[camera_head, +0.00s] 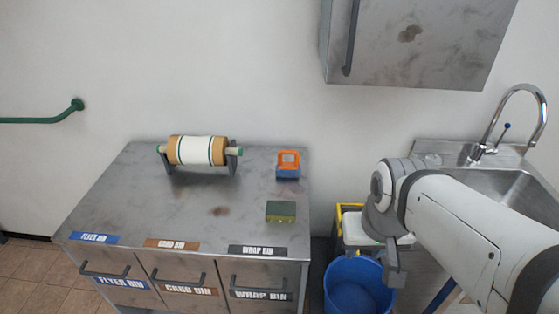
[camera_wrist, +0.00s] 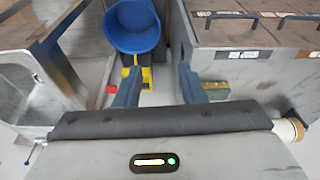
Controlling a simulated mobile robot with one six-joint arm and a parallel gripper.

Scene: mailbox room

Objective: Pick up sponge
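The sponge (camera_head: 281,211), green on top with a yellowish lower edge, lies flat on the right front part of the metal cabinet top (camera_head: 140,190). In the wrist view a green and yellow block that looks like the sponge (camera_wrist: 216,90) shows just right of the right finger, partly covered by it. My gripper (camera_head: 393,268) hangs to the right of the cabinet, over the gap by the blue bucket, apart from the sponge. In the wrist view my gripper (camera_wrist: 160,90) has its two fingers spread with nothing between them.
A paper roll on a holder (camera_head: 198,150) and an orange and blue dispenser (camera_head: 288,165) stand behind the sponge. A blue bucket (camera_head: 358,290) is on the floor right of the cabinet. A sink (camera_head: 510,185) is at right; a wall cabinet (camera_head: 420,45) hangs above.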

